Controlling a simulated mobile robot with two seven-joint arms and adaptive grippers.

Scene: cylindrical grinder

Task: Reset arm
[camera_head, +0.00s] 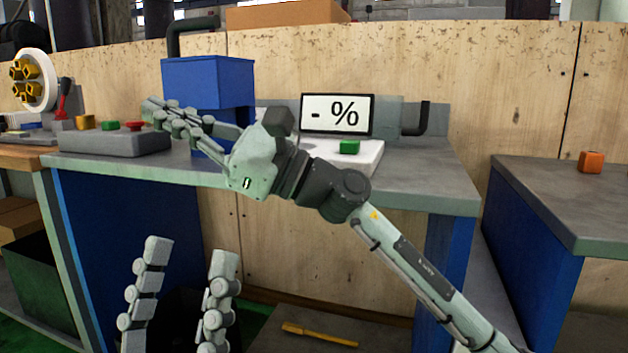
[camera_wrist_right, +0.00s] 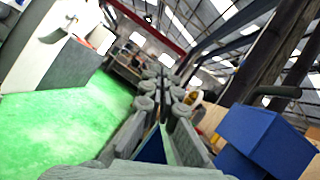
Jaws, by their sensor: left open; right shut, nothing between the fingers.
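My right arm crosses the head view from the lower right, and its gripper (camera_head: 152,108) points left over the workbench. Its fingers are together with nothing between them, as the right wrist view (camera_wrist_right: 165,88) also shows. The fingertips are above or close to the grey button box (camera_head: 95,143), near its red button (camera_head: 134,126); I cannot tell whether they touch. My left gripper (camera_head: 191,248) shows at the lower left of the head view, in front of the bench. Its two fingers point up, wide apart and empty.
A blue box (camera_head: 207,81) stands behind my right gripper. A display (camera_head: 337,114) stands behind a white platform with a green block (camera_head: 349,147). A side table at right holds an orange block (camera_head: 591,162). A yellow bar (camera_head: 320,335) lies low beneath the bench.

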